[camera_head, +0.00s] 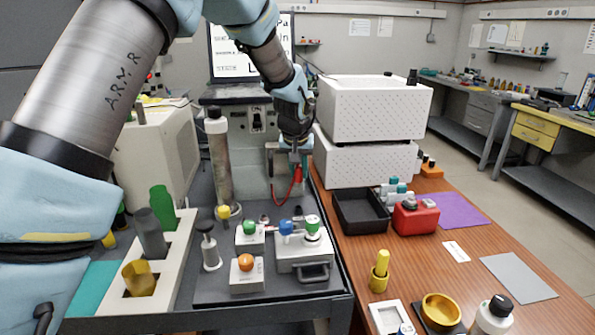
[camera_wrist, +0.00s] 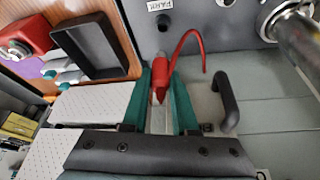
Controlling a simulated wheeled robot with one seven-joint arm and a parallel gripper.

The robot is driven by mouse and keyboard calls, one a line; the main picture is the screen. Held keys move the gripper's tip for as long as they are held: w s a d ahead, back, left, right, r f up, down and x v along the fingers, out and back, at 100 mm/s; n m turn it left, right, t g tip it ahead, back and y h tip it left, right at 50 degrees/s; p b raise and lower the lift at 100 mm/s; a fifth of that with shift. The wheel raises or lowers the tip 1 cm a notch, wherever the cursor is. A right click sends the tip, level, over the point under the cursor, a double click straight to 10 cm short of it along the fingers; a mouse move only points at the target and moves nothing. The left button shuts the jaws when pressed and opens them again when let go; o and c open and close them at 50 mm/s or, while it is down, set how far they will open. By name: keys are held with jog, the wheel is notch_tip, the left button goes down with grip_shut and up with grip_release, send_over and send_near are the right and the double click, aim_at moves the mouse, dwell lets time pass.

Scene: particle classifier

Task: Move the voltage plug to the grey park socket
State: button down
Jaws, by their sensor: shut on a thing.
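The red voltage plug (camera_wrist: 160,82) is between the two teal fingers of my gripper (camera_wrist: 162,95), which is shut on it. Its red cable (camera_wrist: 187,37) loops up and to the right in the wrist view. The plug also shows in the head view (camera_head: 297,174), below my gripper (camera_head: 292,160), in front of the grey cabinet. A dark round socket (camera_wrist: 163,23) sits beside a white PARK label (camera_wrist: 160,5) at the top of the wrist view, apart from the plug. In the head view I cannot make out this socket.
A black handle (camera_wrist: 226,100) stands right of the fingers. A metal cylinder (camera_head: 219,160) stands left of my gripper. Button boxes (camera_head: 302,252) are in front, a black tray (camera_head: 361,211) and white boxes (camera_head: 372,108) to the right.

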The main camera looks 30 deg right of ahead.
aim_at(298, 185)
jog(key=shift+f+b, duration=2.05)
jog(key=shift+f, duration=0.9)
jog(key=shift+f+b, duration=1.3)
jog(key=shift+f, duration=0.2)
jog(key=c, duration=0.6)
grip_release()
jog(key=b+v, duration=0.2)
jog(key=v, duration=0.8)
jog(key=shift+s+a+r, duration=0.15)
jog(key=shift+r, duration=0.2)
